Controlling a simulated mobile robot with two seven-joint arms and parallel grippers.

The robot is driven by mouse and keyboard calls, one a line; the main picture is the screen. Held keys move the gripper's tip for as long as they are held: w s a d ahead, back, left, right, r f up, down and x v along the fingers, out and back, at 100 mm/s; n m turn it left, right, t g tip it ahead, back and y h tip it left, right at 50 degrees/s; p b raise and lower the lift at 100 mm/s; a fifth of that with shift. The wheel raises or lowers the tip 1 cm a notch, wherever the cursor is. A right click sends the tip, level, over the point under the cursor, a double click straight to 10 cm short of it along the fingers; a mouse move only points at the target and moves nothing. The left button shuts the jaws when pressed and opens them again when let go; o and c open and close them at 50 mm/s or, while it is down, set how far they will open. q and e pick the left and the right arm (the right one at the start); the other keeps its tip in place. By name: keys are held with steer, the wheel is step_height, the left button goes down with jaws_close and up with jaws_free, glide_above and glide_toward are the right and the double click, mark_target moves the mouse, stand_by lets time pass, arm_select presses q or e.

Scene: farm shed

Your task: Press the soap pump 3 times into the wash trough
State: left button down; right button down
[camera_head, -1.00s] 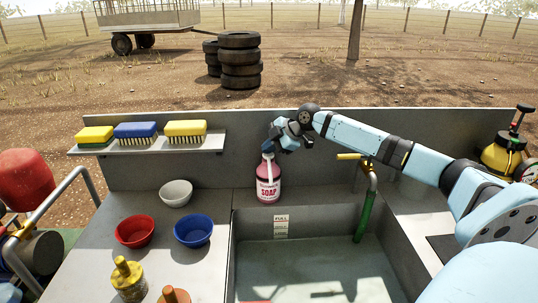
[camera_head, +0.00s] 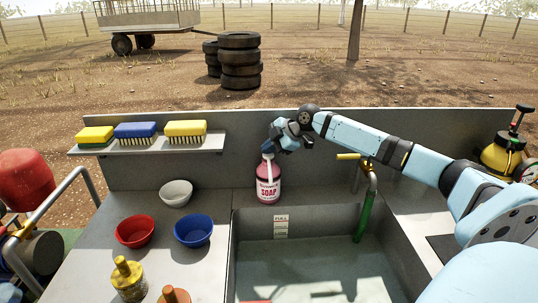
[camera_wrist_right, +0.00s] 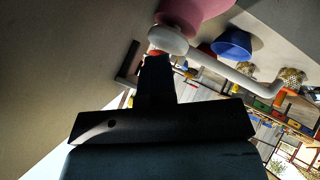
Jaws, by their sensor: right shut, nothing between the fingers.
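The soap bottle (camera_head: 268,190), pink with a white label and white pump, stands upright on the ledge behind the wash trough (camera_head: 300,262). My right gripper (camera_head: 268,149) is shut and points down at the top of the pump, which it partly hides. In the right wrist view the shut fingers (camera_wrist_right: 155,68) end at the white pump head (camera_wrist_right: 172,40); I cannot tell whether they touch or press it. The white spout (camera_wrist_right: 225,68) runs to the right there, and part of the pink bottle (camera_wrist_right: 192,12) shows. My left gripper is not in view.
A yellow-handled tap (camera_head: 368,176) with a green hose stands right of the bottle. White (camera_head: 175,193), red (camera_head: 135,231) and blue (camera_head: 193,230) bowls stand on the left counter. Several brushes lie on a shelf (camera_head: 150,146). A yellow sprayer (camera_head: 502,157) stands far right.

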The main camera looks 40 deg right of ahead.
steer(key=shift+s+a+f, duration=0.1)
steer(key=shift+s+f, duration=0.1)
steer(key=shift+f, duration=0.65)
steer(key=r+p, duration=0.4)
steer(key=r, duration=0.1)
steer(key=shift+w+d+p, duration=0.25)
steer(key=shift+w+p, duration=0.05)
steer(key=shift+w, duration=0.05)
steer(key=shift+r+p, duration=0.35)
steer(key=shift+r, duration=0.25)
